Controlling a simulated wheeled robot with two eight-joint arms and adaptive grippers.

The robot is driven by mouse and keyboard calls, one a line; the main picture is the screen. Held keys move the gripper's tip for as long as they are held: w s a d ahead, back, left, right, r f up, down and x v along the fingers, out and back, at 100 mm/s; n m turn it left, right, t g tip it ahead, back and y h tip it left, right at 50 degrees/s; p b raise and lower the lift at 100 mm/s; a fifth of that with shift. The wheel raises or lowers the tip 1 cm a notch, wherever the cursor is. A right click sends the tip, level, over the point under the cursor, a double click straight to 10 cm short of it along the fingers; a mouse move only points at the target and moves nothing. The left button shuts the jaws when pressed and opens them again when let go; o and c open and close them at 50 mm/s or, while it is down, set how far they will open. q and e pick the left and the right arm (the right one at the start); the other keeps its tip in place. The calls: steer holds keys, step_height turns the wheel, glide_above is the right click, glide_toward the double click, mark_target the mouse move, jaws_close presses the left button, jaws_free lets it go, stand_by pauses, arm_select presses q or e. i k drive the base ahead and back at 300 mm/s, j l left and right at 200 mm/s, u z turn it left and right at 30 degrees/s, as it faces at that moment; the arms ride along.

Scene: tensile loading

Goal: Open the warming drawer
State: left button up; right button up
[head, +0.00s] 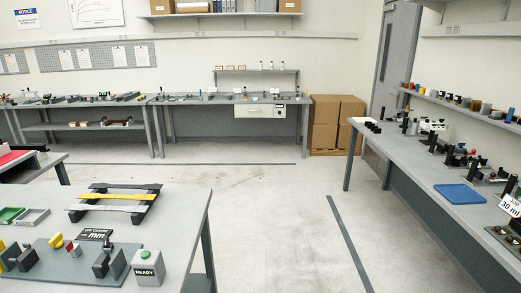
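A pale drawer unit (262,112) hangs under the top of the back bench, right of the bench's middle. Its front looks flush and shut, with a small dark mark near its middle and a dark panel at its right end. It is too small in view to tell the handle clearly. It is far off, across the room's floor. Neither of my grippers shows in the head view.
Open floor (262,200) lies before the back bench. A near table (185,215) at left holds a yellow strip on a black rack, fixtures and a READY box (147,268). A long bench (395,160) runs along the right. Cardboard boxes (337,122) stand right of the drawer.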

mark_target(242, 110)
steer(key=i+l+u, duration=0.1)
steer(key=i+l, duration=0.75)
steer(key=l, duration=0.15)
steer(key=i+l, duration=0.1)
steer(key=i, duration=3.15)
steer(key=i+l+u, duration=0.1)
steer(key=i, duration=1.1)
steer(key=i+j+u, duration=0.25)
steer(key=i, duration=0.6)
steer(key=i+l+u, duration=0.2)
steer(key=i, duration=0.65)
steer(key=i+l+u, duration=0.1)
steer(key=i+u, duration=0.15)
steer(key=i, duration=0.6)
steer(key=i+j+z, duration=0.15)
steer(key=i, duration=0.55)
steer(key=i+j+z, duration=0.15)
steer(key=i, duration=0.55)
